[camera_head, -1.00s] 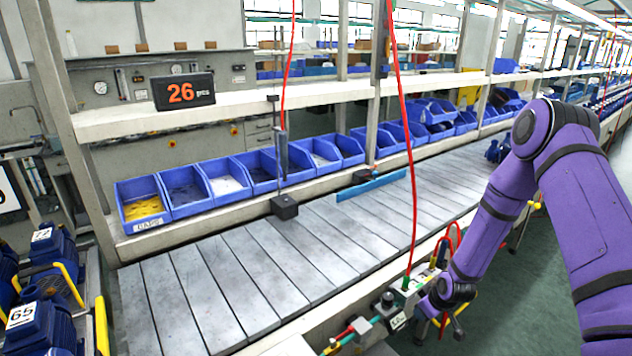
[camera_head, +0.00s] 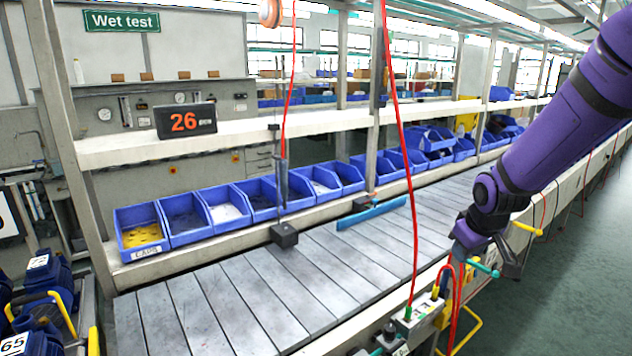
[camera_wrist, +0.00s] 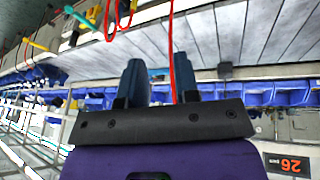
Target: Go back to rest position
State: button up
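My gripper (camera_head: 488,258) hangs at the end of my purple arm, on the right of the head view. It is in the air near the front edge of the slatted conveyor (camera_head: 255,280). In the wrist view my gripper (camera_wrist: 160,72) shows two dark blue-grey fingers standing apart with a gap between them. Nothing is held in the gap. A red hose (camera_wrist: 182,75) shows beyond the fingers, and I cannot tell how far away it is.
Air fittings (camera_head: 408,318) with hoses stand at the conveyor's front edge, below my gripper. A red hose (camera_head: 400,150) hangs across the line. Blue bins (camera_head: 190,228) line the back shelf. Pumps (camera_head: 38,285) stand at lower left. Green floor (camera_head: 570,290) is open at right.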

jog(key=s+r+m, duration=0.1)
jog(key=s+r, duration=0.4)
jog(key=s, duration=0.4)
jog(key=s+a+r+m, duration=0.1)
jog(key=s+r, duration=0.5)
jog(key=s, duration=0.3)
jog(key=s+a+r+m, duration=0.1)
jog(key=s+r+m, duration=0.1)
jog(key=s+r, duration=0.4)
jog(key=s, duration=0.3)
jog(key=shift+a+r+t, duration=0.15)
jog(key=shift+r+t, duration=0.1)
jog(key=shift+t, duration=0.05)
jog(key=shift+s, duration=0.15)
